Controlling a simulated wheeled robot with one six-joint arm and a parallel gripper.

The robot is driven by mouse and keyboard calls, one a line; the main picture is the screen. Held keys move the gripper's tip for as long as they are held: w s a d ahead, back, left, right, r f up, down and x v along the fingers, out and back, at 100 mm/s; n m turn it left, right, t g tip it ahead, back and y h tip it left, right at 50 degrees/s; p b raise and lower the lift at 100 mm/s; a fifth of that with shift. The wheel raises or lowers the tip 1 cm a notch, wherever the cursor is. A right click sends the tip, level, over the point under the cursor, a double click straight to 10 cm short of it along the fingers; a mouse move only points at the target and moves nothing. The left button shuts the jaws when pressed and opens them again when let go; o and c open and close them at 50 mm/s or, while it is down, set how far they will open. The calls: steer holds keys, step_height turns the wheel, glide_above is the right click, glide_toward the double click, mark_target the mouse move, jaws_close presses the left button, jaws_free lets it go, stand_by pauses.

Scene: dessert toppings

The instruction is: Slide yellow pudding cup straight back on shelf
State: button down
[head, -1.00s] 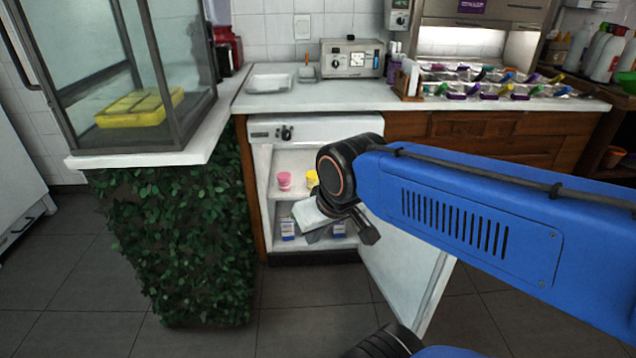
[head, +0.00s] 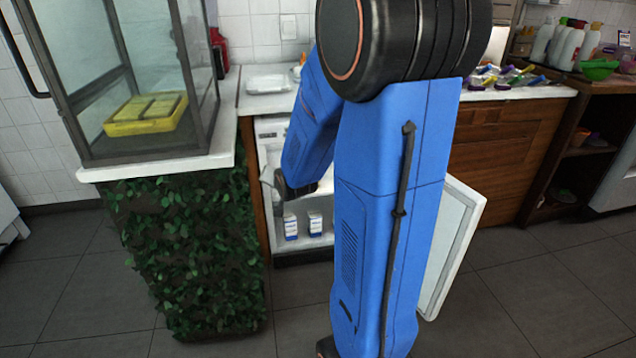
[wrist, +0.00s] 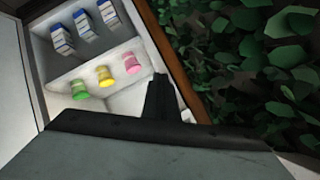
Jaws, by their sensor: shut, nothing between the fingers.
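The yellow pudding cup (wrist: 105,76) stands on a white fridge shelf, seen in the wrist view between a pink cup (wrist: 132,63) and a green cup (wrist: 79,90). The wrist picture is turned, so the shelf looks tilted. My gripper (wrist: 160,78) is shut and empty, its dark fingers together. In the picture its tip is just below and right of the pink cup, apart from the yellow cup. In the head view my blue arm hides the cups and most of the gripper.
Several white-and-blue cartons (wrist: 62,40) stand on the other fridge shelf. The open fridge door (head: 452,245) is at the right in the head view. A leafy counter front (head: 195,255) borders the fridge at the left and lies close beside my gripper.

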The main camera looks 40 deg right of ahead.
steer(key=w+d+f+m+t+h, duration=0.25)
steer(key=d+f+m, duration=0.45)
steer(key=d, duration=0.5)
steer(key=s+d+f+m+t+h, duration=0.2)
steer(key=s+d+f+m+h, duration=0.3)
steer(key=d+f, duration=0.45)
steer(key=w+d+y, duration=0.1)
steer(key=w+d, duration=0.6)
steer(key=w, duration=0.5)
steer(key=shift+f+m, duration=0.3)
steer(key=shift+m, duration=0.1)
steer(key=shift+w+y, duration=0.1)
steer(key=shift+y, duration=0.15)
steer(key=x, duration=2)
steer(key=shift+w+r, duration=0.1)
steer(key=shift+w, duration=0.1)
